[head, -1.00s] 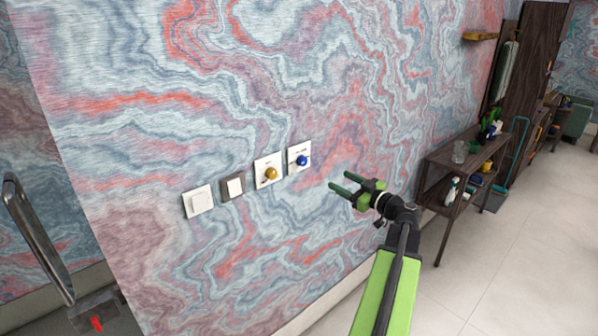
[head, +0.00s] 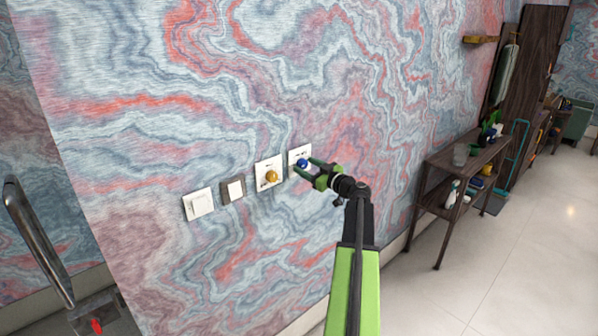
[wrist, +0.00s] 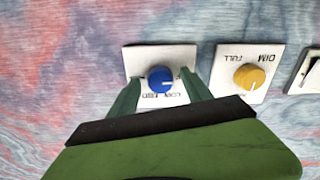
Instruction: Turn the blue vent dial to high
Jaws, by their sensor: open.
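The blue vent dial (head: 302,163) sits on a white wall plate (head: 293,155), the rightmost of the wall fittings in the head view. In the wrist view, the blue dial (wrist: 160,79) shows a pale pointer line toward the right. The plate (wrist: 137,54) has upside-down lettering partly visible below the dial, too small to read surely. My gripper (head: 304,167) is at the dial with its green fingers reaching to the plate.
A yellow dial (head: 271,176) marked DIM and FULL in the wrist view is beside the blue one. A dark-framed switch (head: 234,188) and a white switch (head: 198,203) are farther left. A dark shelf (head: 463,160) with several items stands right. A metal handle (head: 38,240) is far left.

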